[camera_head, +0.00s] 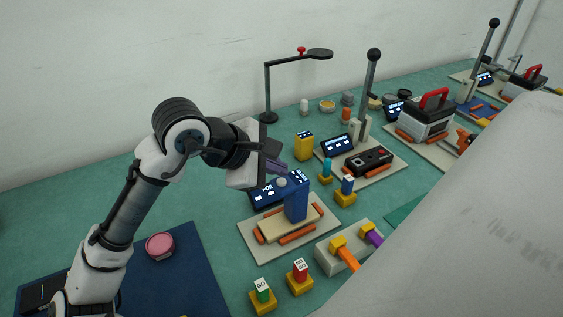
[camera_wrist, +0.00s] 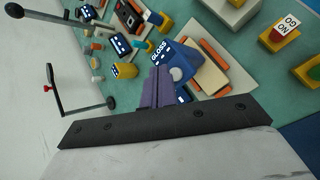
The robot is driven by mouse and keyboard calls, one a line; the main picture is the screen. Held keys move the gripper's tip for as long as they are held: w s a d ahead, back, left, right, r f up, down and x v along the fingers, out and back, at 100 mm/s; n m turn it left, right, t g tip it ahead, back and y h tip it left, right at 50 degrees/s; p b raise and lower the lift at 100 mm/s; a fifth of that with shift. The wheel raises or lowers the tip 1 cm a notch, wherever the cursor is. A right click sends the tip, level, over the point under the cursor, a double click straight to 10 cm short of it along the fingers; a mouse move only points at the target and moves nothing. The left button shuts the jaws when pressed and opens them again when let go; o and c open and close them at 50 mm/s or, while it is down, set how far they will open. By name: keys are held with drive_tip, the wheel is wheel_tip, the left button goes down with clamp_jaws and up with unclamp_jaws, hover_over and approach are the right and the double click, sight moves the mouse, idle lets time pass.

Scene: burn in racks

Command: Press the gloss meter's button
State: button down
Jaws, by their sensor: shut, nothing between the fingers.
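The gloss meter (camera_head: 296,205) is an upright blue block. It stands on a beige panel (camera_head: 272,226) held between orange bars on a light base plate. Its top carries a "GLOSS" label and a round grey button (camera_head: 282,182). In the wrist view the meter (camera_wrist: 168,55) shows its label and the button (camera_wrist: 176,74) just right of my fingertips. My gripper (camera_head: 278,168) has purple fingers, shut and empty, beside and slightly above the meter's top; it also shows in the wrist view (camera_wrist: 160,72). I cannot tell whether the fingertips touch the meter.
A small display (camera_head: 266,195) stands behind the meter. A yellow block (camera_head: 304,146) and a black lamp stand (camera_head: 268,95) are farther back. GO (camera_head: 262,291) and NO GO (camera_head: 299,272) gauges stand in front. A grey holder (camera_head: 338,262) is at front right. Other stations line the bench rightward.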

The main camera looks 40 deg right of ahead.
sight(276, 185)
drive_tip(key=shift+f, duration=0.1)
idle(0.7)
drive_tip(key=shift+f, duration=0.35)
drive_tip(key=shift+f, duration=0.75)
idle(0.9)
drive_tip(key=shift+r, duration=0.1)
drive_tip(key=shift+s+r+p, duration=0.1)
drive_tip(key=shift+r+p, duration=0.8)
drive_tip(key=shift+p, duration=0.1)
drive_tip(key=shift+r, duration=0.1)
wheel_tip(276, 185, up, 5)
drive_tip(key=p, duration=0.6)
